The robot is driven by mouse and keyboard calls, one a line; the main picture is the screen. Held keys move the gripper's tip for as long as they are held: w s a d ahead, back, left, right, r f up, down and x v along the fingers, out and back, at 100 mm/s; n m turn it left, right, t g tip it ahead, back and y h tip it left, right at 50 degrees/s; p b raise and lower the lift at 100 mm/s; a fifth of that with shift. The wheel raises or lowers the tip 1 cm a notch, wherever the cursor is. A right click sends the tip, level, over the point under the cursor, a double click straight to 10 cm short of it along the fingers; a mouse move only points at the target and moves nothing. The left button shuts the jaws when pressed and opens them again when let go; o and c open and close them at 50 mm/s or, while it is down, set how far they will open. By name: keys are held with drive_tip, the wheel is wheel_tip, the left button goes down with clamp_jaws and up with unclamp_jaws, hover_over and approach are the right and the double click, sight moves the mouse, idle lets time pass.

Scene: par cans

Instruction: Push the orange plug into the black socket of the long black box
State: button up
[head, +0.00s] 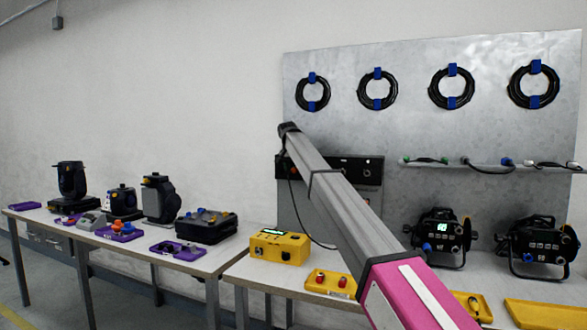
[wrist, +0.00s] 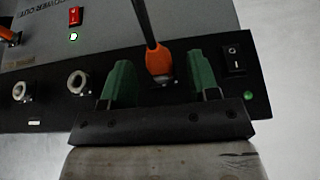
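The orange plug (wrist: 158,62), with a black cable (wrist: 144,20), stands at the black face of the long black box (wrist: 60,105) in the wrist view. My gripper (wrist: 162,75) has two green fingers, one on each side of the plug, with a visible gap on both sides. The socket behind the plug is hidden, and I cannot tell how deep the plug sits. In the head view the box (head: 362,167) is on the grey wall panel, and an orange spot (head: 293,170) shows at its left end. My gripper is not clear there.
Round silver connectors (wrist: 78,82), a red switch (wrist: 75,16) and a black rocker switch (wrist: 235,52) sit near the plug. Below, a yellow box (head: 279,246) and a yellow tray (head: 330,284) stand on the table. The cable hangs toward the table.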

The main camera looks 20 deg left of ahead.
drive_tip(key=shift+s+r, duration=0.1)
drive_tip(key=v, duration=1)
drive_tip(key=shift+s+r, duration=0.15)
drive_tip(key=shift+r, duration=0.1)
